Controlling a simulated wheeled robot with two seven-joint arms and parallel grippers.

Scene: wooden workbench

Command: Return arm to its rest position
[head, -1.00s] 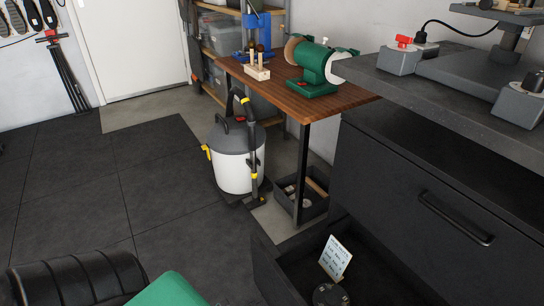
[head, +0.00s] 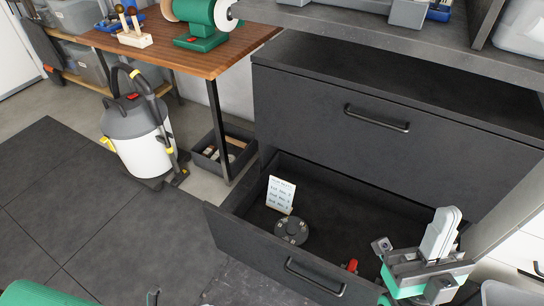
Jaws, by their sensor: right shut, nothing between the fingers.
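My right gripper (head: 441,232) shows at the lower right of the head view, above the right part of the open drawer. Its pale fingers point up and lie together, with nothing held between them. A green and grey body sits below the fingers. My left gripper is not in view.
The open dark drawer (head: 245,243) holds a white note card (head: 281,194), a round dark disc (head: 292,229) and a small red item (head: 352,265). A closed drawer (head: 370,150) is above it.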

